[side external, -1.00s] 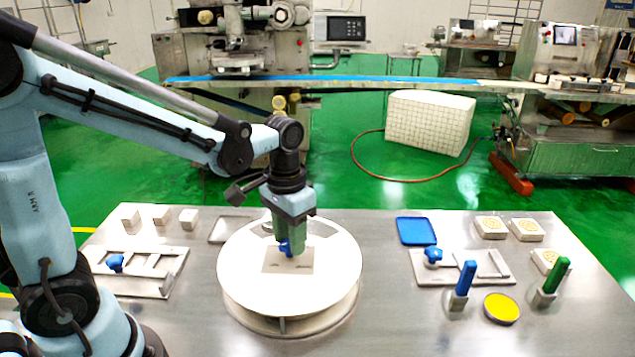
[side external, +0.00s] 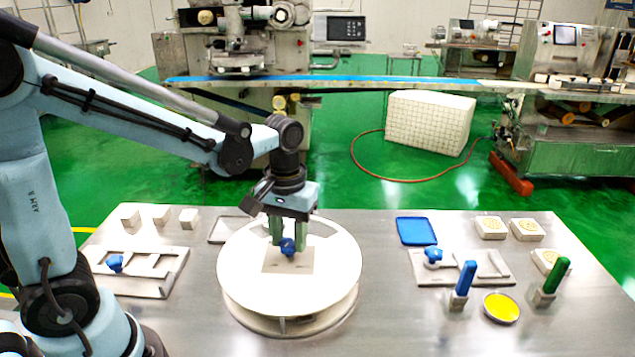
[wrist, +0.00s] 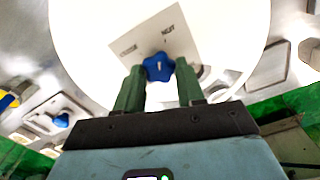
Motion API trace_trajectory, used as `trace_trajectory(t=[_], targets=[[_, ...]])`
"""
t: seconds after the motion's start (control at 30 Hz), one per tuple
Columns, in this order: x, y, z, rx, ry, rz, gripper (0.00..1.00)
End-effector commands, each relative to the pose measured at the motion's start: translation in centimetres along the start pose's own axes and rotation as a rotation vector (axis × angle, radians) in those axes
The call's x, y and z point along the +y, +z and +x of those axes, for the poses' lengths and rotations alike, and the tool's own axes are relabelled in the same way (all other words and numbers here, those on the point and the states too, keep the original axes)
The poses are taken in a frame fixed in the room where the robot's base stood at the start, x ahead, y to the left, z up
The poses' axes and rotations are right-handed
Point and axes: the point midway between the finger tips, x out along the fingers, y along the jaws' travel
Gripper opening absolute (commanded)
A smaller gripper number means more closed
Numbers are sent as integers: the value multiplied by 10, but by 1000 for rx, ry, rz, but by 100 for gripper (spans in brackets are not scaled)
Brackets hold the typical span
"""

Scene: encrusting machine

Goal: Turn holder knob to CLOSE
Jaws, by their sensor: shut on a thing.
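The holder knob is a blue lobed knob (side external: 288,246) on a pale square label plate (side external: 275,262), in the middle of a round white holder (side external: 320,280). In the wrist view the knob (wrist: 158,67) has a white mark on top, and dark lettering on the plate (wrist: 128,47) is too small to read surely. My gripper (side external: 288,243) points down over the holder, with its two green fingers on either side of the knob. It is shut on the knob. In the wrist view the fingertips (wrist: 159,72) meet the knob's near sides.
Metal fixtures with blue knobs stand left (side external: 140,272) and right (side external: 470,268) of the holder. A blue tray (side external: 416,231), a blue-handled tool (side external: 463,285), a green-handled tool (side external: 551,283) and a yellow dish (side external: 501,307) are at the right. Small pale blocks (side external: 161,215) stand at the back left.

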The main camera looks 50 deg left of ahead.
Motion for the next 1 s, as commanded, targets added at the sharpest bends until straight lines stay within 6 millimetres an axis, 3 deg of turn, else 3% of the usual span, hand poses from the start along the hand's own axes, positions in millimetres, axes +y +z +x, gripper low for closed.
trace_trajectory(t=[1.0], targets=[[-1, 1, 1, 0, 2, -508, 0]])
